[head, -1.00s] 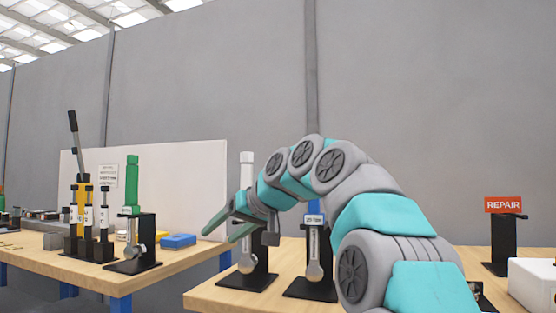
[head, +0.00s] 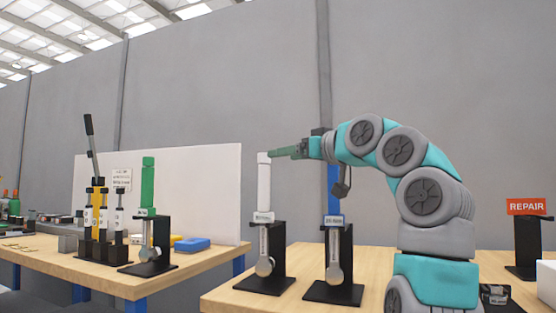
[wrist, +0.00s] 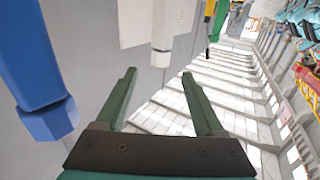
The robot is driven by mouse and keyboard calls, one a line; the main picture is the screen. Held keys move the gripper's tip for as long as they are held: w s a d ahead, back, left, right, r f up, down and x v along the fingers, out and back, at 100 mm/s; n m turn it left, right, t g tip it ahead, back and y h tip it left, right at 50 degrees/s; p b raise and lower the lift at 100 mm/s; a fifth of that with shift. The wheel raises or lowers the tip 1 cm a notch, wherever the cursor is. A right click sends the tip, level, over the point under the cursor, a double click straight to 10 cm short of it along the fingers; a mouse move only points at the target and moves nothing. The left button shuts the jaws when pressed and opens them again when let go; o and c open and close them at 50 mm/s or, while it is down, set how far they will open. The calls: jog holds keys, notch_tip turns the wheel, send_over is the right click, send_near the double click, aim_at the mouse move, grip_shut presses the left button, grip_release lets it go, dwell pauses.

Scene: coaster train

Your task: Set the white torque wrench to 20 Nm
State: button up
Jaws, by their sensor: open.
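The white torque wrench (head: 264,187) stands upright in a black stand (head: 278,260), its handle on top and a round silver head low down. A small label sits below its handle. My gripper (head: 270,154) is open and empty, with green fingers pointing left at the height of the white handle's top. In the wrist view, the fingers (wrist: 159,72) are spread, and the white handle (wrist: 150,22) shows beyond the tips, roughly in line with the gap. I cannot tell whether a finger touches it. The scale reading is too small to read.
A blue wrench (head: 334,188) stands just right of the white one, partly behind my gripper; its blue end (wrist: 48,118) is close left in the wrist view. A green wrench (head: 148,185) stands on the left table. A REPAIR sign (head: 526,206) stands far right.

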aim_at(264, 158)
jog(key=p+x, duration=0.2)
jog(key=x, duration=0.5)
jog(key=shift+w+a+r+p, duration=0.1)
jog(key=shift+w+a+p, duration=0.15)
jog(key=shift+p, duration=0.05)
jog(key=shift+c, duration=0.2)
grip_shut()
